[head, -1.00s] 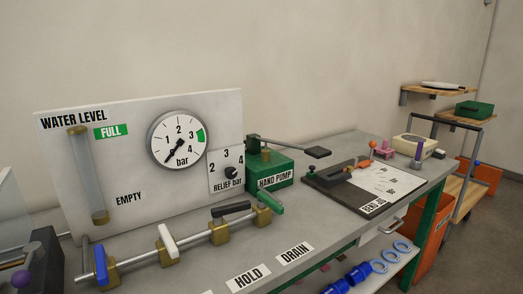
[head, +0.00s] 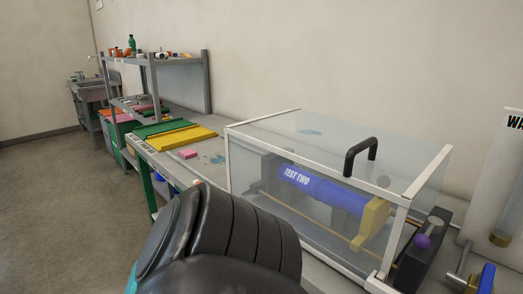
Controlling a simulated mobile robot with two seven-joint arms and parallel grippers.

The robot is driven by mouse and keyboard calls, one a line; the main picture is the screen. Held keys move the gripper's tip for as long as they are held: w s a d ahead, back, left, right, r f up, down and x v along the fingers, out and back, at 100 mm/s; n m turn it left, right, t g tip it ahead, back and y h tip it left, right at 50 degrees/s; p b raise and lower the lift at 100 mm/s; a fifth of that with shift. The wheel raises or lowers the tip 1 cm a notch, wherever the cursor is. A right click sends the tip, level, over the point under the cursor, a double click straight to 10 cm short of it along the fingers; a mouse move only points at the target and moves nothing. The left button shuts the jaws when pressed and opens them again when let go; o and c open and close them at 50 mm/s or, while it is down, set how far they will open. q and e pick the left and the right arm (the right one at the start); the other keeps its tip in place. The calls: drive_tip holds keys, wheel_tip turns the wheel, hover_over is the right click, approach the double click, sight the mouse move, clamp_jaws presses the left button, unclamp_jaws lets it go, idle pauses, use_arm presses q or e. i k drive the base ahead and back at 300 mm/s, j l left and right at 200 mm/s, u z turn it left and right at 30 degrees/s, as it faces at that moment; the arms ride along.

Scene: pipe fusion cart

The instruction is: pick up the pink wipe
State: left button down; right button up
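A small flat pink piece, which looks like the pink wipe (head: 188,154), lies on the grey table (head: 207,166) left of the clear box, just right of the yellow mat. It is small and far off in the head view, so its exact form is hard to tell. No gripper fingers show. One of my black ribbed arm parts fills the lower middle, in front of the table's near edge and the box's lower left corner.
A clear box (head: 300,127) with a black handle and a blue pipe marked TEST TWO stands right of the wipe. Yellow (head: 180,138) and green (head: 160,127) mats lie to its left. A grey shelf rack (head: 150,58) stands behind. Open floor is at left.

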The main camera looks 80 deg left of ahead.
sight(188, 153)
drive_tip(key=u, duration=3.15)
drive_tip(key=i+j, duration=0.25)
drive_tip(key=i+j+z, duration=0.1)
drive_tip(key=i+j, duration=0.15)
drive_tip(key=j, duration=0.2)
drive_tip(key=i+j+z, duration=0.1)
drive_tip(key=i+j, duration=0.4)
drive_tip(key=j, duration=0.2)
drive_tip(key=i+j+z, duration=0.1)
drive_tip(key=j, duration=0.3)
drive_tip(key=i, duration=0.1)
